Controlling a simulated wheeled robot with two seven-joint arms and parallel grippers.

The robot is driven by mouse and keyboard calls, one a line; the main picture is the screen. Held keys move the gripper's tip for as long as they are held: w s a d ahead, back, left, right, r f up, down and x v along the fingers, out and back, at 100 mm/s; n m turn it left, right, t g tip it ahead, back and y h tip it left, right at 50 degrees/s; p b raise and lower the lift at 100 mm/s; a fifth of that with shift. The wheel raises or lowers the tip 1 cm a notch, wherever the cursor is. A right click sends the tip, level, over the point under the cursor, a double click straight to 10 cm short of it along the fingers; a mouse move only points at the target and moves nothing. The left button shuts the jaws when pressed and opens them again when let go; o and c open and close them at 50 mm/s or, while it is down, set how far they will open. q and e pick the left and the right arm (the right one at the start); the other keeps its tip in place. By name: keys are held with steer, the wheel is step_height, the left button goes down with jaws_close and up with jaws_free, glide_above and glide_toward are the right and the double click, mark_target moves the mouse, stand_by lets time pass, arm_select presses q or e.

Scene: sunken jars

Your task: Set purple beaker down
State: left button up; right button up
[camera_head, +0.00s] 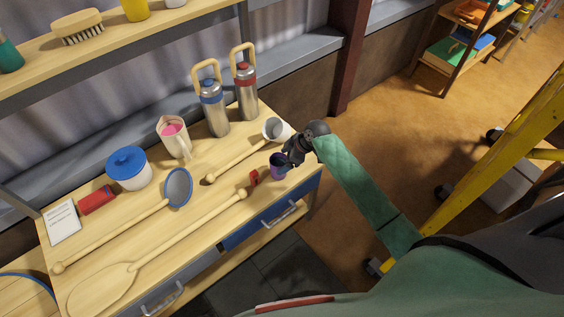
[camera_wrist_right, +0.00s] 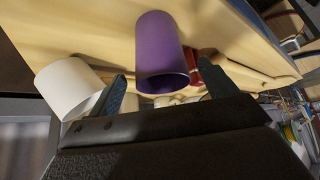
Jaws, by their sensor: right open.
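The purple beaker (camera_head: 277,170) is at the right end of the wooden worktop, near its front corner. It looks upright and resting on the wood, though the arm partly covers it. The beaker also shows in the right wrist view (camera_wrist_right: 163,52), with its rim toward the camera. My right gripper (camera_head: 288,155) is at the beaker. In the wrist view its two fingers (camera_wrist_right: 163,84) are spread apart, with the beaker between or just beyond them and a gap visible on the right side. My left gripper is not in view.
A white cup-like piece (camera_head: 276,129) is close behind my right gripper, and a red object (camera_head: 253,177) lies left of the beaker. Long wooden utensils (camera_head: 185,230), a blue-lidded pot (camera_head: 128,168), a pitcher (camera_head: 174,137) and two steel flasks (camera_head: 214,108) crowd the worktop (camera_head: 215,228).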

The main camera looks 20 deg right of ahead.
steer(key=b+v, duration=0.2)
steer(key=v, duration=0.7)
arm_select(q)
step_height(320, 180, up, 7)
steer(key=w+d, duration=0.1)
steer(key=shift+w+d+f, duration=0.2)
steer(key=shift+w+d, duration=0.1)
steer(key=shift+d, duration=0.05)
arm_select(e)
steer(key=s+a+f+m+g+h, duration=0.1)
steer(key=s+a+f+m, duration=0.3)
steer(key=s+f, duration=1.4)
steer(key=s+a+f+m+h, duration=0.4)
steer(key=s+a+f+m, duration=0.1)
steer(key=s+f, duration=1.3)
step_height(320, 180, down, 4)
steer(key=shift+s+a+r+m+g, duration=0.2)
steer(key=shift+m+g, duration=0.2)
steer(key=shift+m, duration=0.3)
